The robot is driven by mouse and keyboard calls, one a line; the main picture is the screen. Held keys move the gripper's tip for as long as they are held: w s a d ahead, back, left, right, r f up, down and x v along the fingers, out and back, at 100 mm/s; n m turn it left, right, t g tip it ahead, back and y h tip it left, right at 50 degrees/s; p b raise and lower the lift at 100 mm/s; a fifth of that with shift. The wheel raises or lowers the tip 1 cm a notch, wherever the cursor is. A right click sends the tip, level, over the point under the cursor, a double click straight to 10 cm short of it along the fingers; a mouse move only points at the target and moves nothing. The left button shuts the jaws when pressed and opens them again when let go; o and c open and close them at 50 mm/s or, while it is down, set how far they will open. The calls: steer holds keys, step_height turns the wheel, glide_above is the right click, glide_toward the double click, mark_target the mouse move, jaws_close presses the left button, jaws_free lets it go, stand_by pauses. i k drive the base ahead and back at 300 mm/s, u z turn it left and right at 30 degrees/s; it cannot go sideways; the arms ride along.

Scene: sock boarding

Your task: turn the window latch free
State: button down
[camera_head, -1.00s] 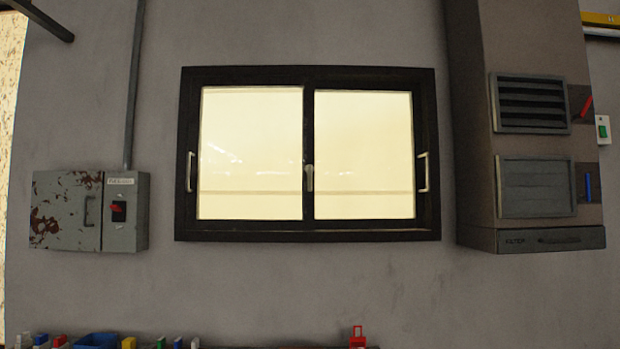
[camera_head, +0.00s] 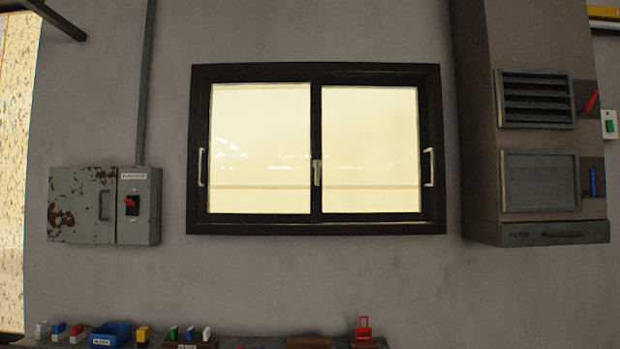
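The sliding window (camera_head: 316,70) has a dark frame and two bright panes, and sits on the grey wall ahead. The window latch (camera_head: 317,172) is a small pale lever on the middle upright between the panes, and it appears to point downward. A pale pull handle stands at the left side (camera_head: 201,167) and another at the right side (camera_head: 429,167) of the window. Both panes look closed. My gripper is not in view, and nothing touches the latch.
A rusty grey electrical box (camera_head: 82,205) with a red switch (camera_head: 131,201) hangs left of the window. A tall filter cabinet (camera_head: 555,234) juts out at right. Below, a bench edge holds a blue bin (camera_head: 111,335), small coloured items and a red tagged piece (camera_head: 363,328).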

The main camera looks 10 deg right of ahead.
mark_target(316, 164)
steer(key=u, duration=1.05)
steer(key=k, duration=1.25)
steer(key=u, duration=0.5)
steer(key=i, duration=1)
